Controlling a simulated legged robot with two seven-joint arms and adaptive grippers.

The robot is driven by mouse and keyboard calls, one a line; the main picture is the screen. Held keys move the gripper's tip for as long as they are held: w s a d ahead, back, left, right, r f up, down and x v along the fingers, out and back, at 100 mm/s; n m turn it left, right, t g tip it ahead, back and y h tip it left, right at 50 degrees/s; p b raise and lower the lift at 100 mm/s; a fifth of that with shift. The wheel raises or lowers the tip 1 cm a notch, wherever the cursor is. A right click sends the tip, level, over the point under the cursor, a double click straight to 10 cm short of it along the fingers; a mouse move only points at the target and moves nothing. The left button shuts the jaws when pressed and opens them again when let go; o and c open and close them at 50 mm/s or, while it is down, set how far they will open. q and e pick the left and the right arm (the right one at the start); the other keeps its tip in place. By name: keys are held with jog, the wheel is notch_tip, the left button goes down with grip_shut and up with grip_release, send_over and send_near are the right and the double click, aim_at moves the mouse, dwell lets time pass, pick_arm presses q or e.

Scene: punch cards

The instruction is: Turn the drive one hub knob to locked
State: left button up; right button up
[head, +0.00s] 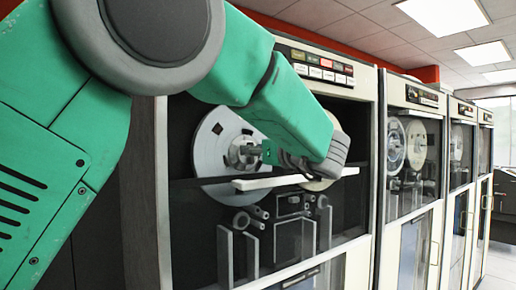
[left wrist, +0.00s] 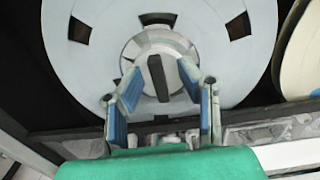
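The drive one hub knob (left wrist: 158,77) is a dark bar on a round grey hub (left wrist: 150,45), at the centre of a pale tape reel (left wrist: 85,95). The bar stands nearly upright, leaning slightly, in the left wrist view. The hub also shows in the head view (head: 241,150), partly behind my gripper. My left gripper (left wrist: 160,90) is open, with its blue-padded fingers to the left and right of the bar. Gaps show between the pads and the bar. How far the fingertips are from the hub in depth, I cannot tell. My right gripper is not in view.
A second, cream reel (left wrist: 302,55) is at the right of the drive. A white ledge (head: 295,179) crosses below the reels, close under my gripper. Other tape cabinets (head: 408,150) stand in a row to the right.

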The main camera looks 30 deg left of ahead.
pick_arm(q)
jog(key=shift+a, duration=0.1)
grip_shut()
jog(key=shift+m+b, duration=0.3)
jog(key=m+b, duration=0.1)
jog(key=m, duration=0.2)
jog(key=shift+w, duration=0.1)
jog(key=m, duration=0.3)
jog(key=shift+w+m+b, duration=0.15)
jog(key=shift+m+b, duration=0.15)
jog(key=shift+b, duration=0.05)
jog(key=m, duration=0.2)
jog(key=shift+m, duration=0.4)
jog(key=m+p, duration=0.1)
jog(key=m, duration=0.1)
jog(key=shift+w+f+m, duration=0.1)
jog(key=shift+w+m, duration=0.05)
jog(key=shift+m, duration=0.15)
jog(key=m+p, duration=0.1)
jog(key=m, duration=0.2)
jog(key=shift+d+f+m+p, duration=0.2)
jog(key=shift+m+p, duration=0.2)
jog(key=shift+f+m+p, duration=0.15)
jog(key=shift+m+p, duration=0.15)
jog(key=shift+m, duration=0.5)
